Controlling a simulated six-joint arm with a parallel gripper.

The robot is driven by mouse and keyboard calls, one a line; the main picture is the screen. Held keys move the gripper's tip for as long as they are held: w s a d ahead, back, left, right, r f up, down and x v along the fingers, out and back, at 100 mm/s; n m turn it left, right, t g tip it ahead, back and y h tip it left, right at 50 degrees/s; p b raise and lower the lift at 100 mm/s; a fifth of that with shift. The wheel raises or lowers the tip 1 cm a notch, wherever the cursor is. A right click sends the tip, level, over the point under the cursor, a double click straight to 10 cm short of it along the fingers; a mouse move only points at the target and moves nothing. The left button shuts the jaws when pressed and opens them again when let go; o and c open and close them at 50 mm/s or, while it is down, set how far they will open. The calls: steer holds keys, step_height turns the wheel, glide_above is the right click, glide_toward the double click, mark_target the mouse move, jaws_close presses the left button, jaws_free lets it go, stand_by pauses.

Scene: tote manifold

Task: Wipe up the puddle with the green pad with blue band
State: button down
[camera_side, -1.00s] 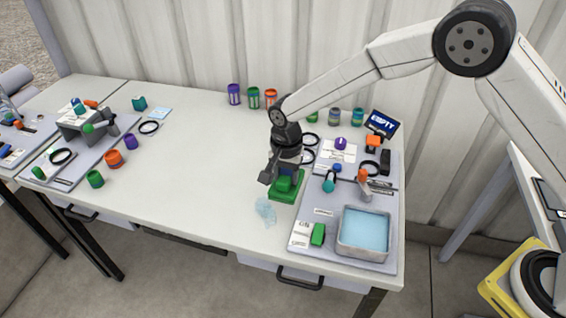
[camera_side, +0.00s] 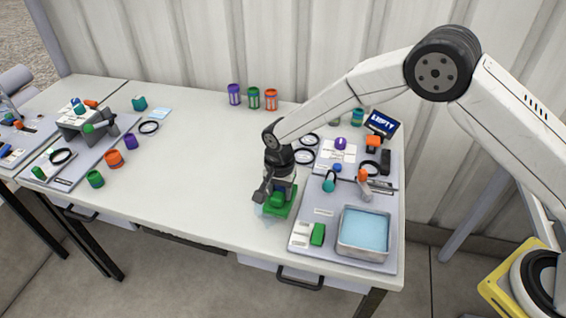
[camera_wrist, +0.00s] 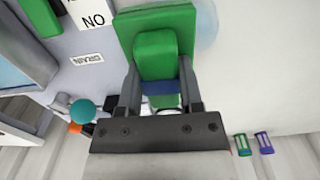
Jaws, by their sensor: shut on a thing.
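The green pad with the blue band (camera_side: 286,208) lies flat on the white table. My gripper (camera_side: 272,194) is shut on its raised green handle. In the wrist view my gripper's fingers (camera_wrist: 160,88) stand on both sides of the handle of the green pad (camera_wrist: 183,18), above the blue band. The pale blue puddle (camera_side: 262,212) shows at the left edge of the pad in the side view, partly hidden by pad and gripper. In the wrist view a part of the puddle (camera_wrist: 207,22) shows beside the pad's edge.
A grey board (camera_side: 328,262) right of the pad holds a metal tray (camera_side: 342,246) of blue liquid, a green block (camera_side: 318,235) and small fittings. Several coloured cups, such as a purple one (camera_side: 234,94), stand at the back. The table's middle left is clear.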

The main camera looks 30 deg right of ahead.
mark_target(277, 206)
steer(key=shift+f, duration=0.85)
steer(key=shift+w+a+f, duration=0.15)
steer(key=shift+f, duration=0.8)
steer(key=shift+w+a, duration=2.55)
steer(key=shift+s+d, duration=2.65)
steer(key=shift+d, duration=0.05)
steer(key=shift+s+a, duration=0.85)
steer(key=shift+s, duration=0.1)
steer(key=shift+a, duration=0.25)
steer(key=shift+w+a, duration=2.65)
steer(key=shift+w, duration=0.05)
steer(key=shift+s+d, duration=2.7)
steer(key=shift+s+d+r, duration=0.1)
steer(key=shift+r, duration=4.05)
steer(key=shift+d, duration=0.1)
